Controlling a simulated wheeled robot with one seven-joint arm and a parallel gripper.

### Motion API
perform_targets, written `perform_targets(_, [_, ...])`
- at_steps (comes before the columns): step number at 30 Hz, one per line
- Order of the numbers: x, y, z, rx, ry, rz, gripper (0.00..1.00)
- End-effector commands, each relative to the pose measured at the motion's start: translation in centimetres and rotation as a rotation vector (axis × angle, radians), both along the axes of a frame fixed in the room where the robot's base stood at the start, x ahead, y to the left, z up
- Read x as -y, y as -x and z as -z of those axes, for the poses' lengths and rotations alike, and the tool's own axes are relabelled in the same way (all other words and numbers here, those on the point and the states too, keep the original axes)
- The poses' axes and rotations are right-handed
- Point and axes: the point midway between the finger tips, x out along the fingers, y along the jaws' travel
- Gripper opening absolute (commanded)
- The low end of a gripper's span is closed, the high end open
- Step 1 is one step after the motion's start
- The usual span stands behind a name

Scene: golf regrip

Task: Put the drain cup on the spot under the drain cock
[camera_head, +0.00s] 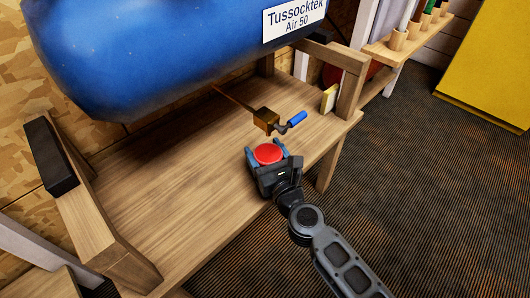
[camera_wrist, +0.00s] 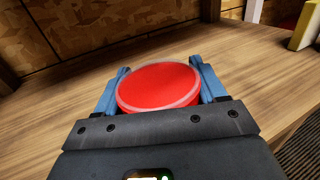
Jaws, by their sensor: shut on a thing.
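The red round drain cup (camera_head: 268,153) is between the blue fingers of my gripper (camera_head: 268,155), which is shut on it. In the wrist view the cup (camera_wrist: 158,85) fills the space between the two fingertips (camera_wrist: 160,78). Its red surface faces the camera. The brass drain cock (camera_head: 265,119) with a blue lever handle (camera_head: 297,119) hangs from a thin pipe below the blue tank (camera_head: 160,45). In the head view it appears just above the cup and gripper. I cannot make out a marked spot under it, nor whether the cup touches the wood.
The wooden bench top (camera_head: 185,190) is broad and clear to the left. Wooden posts with dark pads (camera_head: 52,160) flank it. A small yellow block (camera_head: 329,98) stands near the right post. A rack with several grips (camera_head: 410,38) and a yellow panel (camera_head: 490,65) are at the upper right.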

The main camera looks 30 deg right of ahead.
Motion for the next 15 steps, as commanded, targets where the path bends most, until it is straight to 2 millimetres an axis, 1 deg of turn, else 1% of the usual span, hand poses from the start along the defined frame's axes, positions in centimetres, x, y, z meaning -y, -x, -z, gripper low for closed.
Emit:
perform_targets(3, [0.02,0.00,0.46,0.000,0.000,0.000,0.41])
perform_targets(4, [0.01,0.01,0.29,0.000,0.000,0.000,0.73])
perform_targets(11, [0.00,0.01,0.26,0.000,0.000,0.000,0.95])
perform_targets(15, [0.00,0.01,0.26,0.000,0.000,0.000,0.95])
